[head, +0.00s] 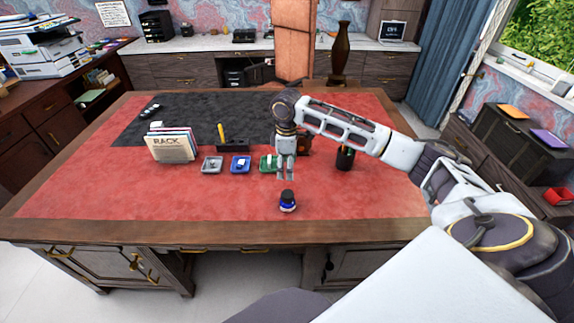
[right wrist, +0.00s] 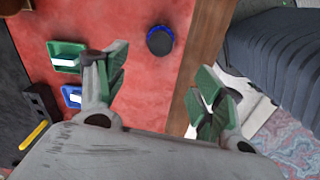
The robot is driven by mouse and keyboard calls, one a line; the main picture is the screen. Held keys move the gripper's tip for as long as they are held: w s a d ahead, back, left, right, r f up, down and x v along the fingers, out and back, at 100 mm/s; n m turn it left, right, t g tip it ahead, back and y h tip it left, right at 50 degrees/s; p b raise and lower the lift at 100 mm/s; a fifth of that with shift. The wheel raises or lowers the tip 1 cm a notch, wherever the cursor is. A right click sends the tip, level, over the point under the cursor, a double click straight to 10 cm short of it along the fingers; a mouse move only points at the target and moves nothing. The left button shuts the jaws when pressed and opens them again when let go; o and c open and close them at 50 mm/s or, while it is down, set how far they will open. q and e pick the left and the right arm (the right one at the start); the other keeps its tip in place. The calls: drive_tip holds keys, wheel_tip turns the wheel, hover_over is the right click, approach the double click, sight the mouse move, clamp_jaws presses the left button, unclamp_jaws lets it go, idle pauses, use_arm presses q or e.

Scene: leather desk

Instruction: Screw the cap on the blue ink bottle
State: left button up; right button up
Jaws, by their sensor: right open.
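The blue ink bottle (head: 288,203) stands upright on the red desk top near the front edge. It has a dark, round top and a blue body; it also shows from above in the right wrist view (right wrist: 161,41). I cannot tell whether the dark top is a fully seated cap, and no separate loose cap can be made out. My right gripper (head: 285,176) is above and behind the bottle, pointing down. In the right wrist view its fingers (right wrist: 165,82) are spread and empty, with the bottle beyond them. My left gripper is out of view.
A grey tray (head: 212,170), a blue tray (head: 240,171) and a green tray (head: 264,165) stand in a row behind the bottle. A paper rack (head: 172,147) is at left, a dark pen cup (head: 345,159) at right. The red surface around the bottle is clear.

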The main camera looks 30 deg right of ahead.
sight(287, 194)
drive_tip(key=shift+f, duration=6.75)
drive_tip(key=c, duration=1.1)
drive_tip(key=shift+f, duration=0.1)
